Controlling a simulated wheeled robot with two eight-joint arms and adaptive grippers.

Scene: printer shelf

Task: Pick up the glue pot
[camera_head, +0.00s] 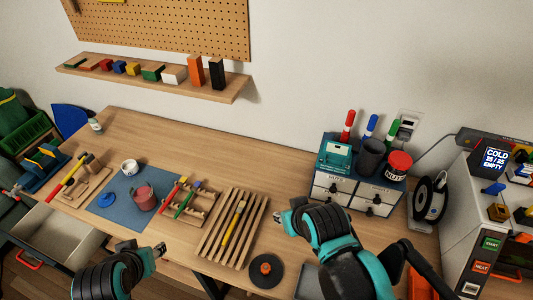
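A reddish pot (144,198), which looks like the glue pot, stands on the blue mat (112,204) on the left part of the workbench. No readable label shows on it. My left gripper (159,250) is at the bench's front edge, in front of and slightly right of the pot, apart from it. My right gripper (281,216) is over the bench, right of the slatted wooden rack, far from the pot. I see nothing held in either gripper, and their finger gaps are too small to judge.
A white ring-shaped item (129,167) and a blue disc (107,199) are near the pot. A wooden tool holder (190,207) stands close on its right, a slatted rack (213,238) beyond. An open drawer (60,240) juts out at lower left.

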